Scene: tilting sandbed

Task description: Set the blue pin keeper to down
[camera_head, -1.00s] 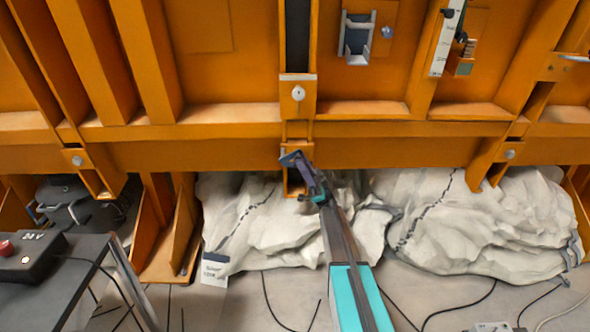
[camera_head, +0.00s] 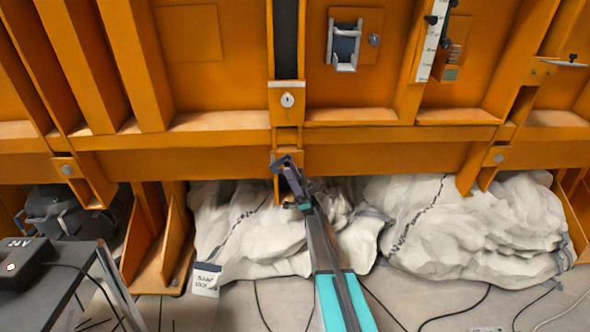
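My arm reaches up from the bottom centre to the orange frame's lower beam. A grey framed latch (camera_head: 345,45) with a bluish-dark middle is on the upper panel.
White sacks (camera_head: 480,225) lie under the beam on both sides of my arm. A dark table (camera_head: 60,285) with a control box (camera_head: 22,262) stands at the lower left. Cables cross the floor. A white scale (camera_head: 432,42) is at upper right.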

